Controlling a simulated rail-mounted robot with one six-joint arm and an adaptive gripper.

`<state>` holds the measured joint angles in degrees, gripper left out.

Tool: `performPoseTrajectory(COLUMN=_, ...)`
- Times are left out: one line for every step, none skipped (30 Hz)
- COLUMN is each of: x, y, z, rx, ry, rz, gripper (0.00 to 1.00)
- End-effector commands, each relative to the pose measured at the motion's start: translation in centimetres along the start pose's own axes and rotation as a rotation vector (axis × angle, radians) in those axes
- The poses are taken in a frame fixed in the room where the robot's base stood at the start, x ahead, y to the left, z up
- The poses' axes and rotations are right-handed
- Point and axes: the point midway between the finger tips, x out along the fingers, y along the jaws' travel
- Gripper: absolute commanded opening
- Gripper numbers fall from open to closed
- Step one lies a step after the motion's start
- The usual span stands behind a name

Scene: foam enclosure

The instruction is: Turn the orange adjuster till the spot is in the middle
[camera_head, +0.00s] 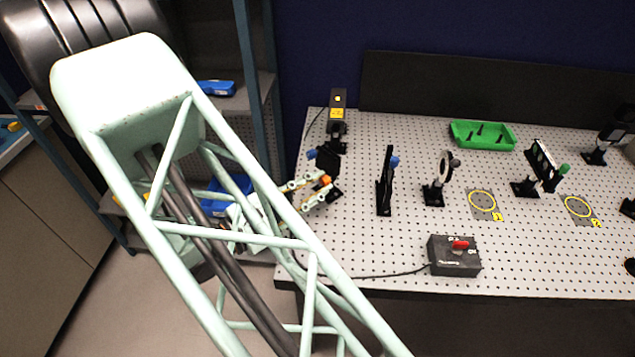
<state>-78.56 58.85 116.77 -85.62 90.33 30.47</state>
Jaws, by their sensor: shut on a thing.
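The orange adjuster (325,180) is a small knob at the lower part of a dark mirror mount (328,161) on the left side of the perforated table. My gripper (330,186) reaches in from the left, with pale fingers and dark tips. Its fingers are on either side of the orange adjuster and shut on it. The fingers and the mount partly overlap in this view. A blue knob (311,154) is on the same mount, above the fingers. I cannot make out a light spot anywhere in this view.
A black laser box (338,101) with a yellow label stands behind the mount. A black plate (385,185) and a ring holder (438,185) stand to the right. A dark switch box (455,257) is at the front edge. A green tray (483,135) lies at the back.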

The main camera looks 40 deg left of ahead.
Motion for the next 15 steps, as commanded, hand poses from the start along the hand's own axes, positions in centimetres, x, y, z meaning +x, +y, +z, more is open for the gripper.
performPoseTrajectory(x=-0.01, y=0.05, z=0.09, rx=-0.027, ry=0.000, rz=0.000, gripper=0.04)
performPoseTrajectory(x=-0.01, y=0.05, z=0.08, rx=-0.043, ry=0.000, rz=0.000, gripper=0.04)
performPoseTrajectory(x=-0.01, y=0.04, z=0.07, rx=-0.062, ry=0.000, rz=0.000, gripper=0.04)
performPoseTrajectory(x=-0.01, y=0.03, z=0.06, rx=-0.076, ry=0.000, rz=0.000, gripper=0.04)
performPoseTrajectory(x=-0.01, y=0.03, z=0.06, rx=-0.088, ry=0.000, rz=0.000, gripper=0.04)
performPoseTrajectory(x=-0.01, y=0.02, z=0.05, rx=-0.103, ry=0.000, rz=0.000, gripper=0.04)
performPoseTrajectory(x=-0.01, y=0.02, z=0.04, rx=-0.113, ry=0.000, rz=0.000, gripper=0.04)
performPoseTrajectory(x=-0.01, y=0.01, z=0.04, rx=-0.121, ry=0.000, rz=0.000, gripper=0.04)
performPoseTrajectory(x=-0.01, y=0.01, z=0.03, rx=-0.130, ry=0.000, rz=0.000, gripper=0.04)
performPoseTrajectory(x=-0.01, y=0.01, z=0.02, rx=-0.136, ry=0.000, rz=0.000, gripper=0.04)
performPoseTrajectory(x=-0.01, y=0.00, z=0.02, rx=-0.141, ry=0.000, rz=0.000, gripper=0.04)
performPoseTrajectory(x=-0.01, y=0.00, z=0.01, rx=-0.146, ry=0.000, rz=0.000, gripper=0.04)
performPoseTrajectory(x=-0.01, y=0.00, z=0.00, rx=-0.148, ry=0.000, rz=0.000, gripper=0.04)
performPoseTrajectory(x=-0.01, y=-0.01, z=0.00, rx=-0.149, ry=0.000, rz=0.000, gripper=0.04)
performPoseTrajectory(x=-0.01, y=-0.01, z=-0.01, rx=-0.151, ry=0.000, rz=0.000, gripper=0.04)
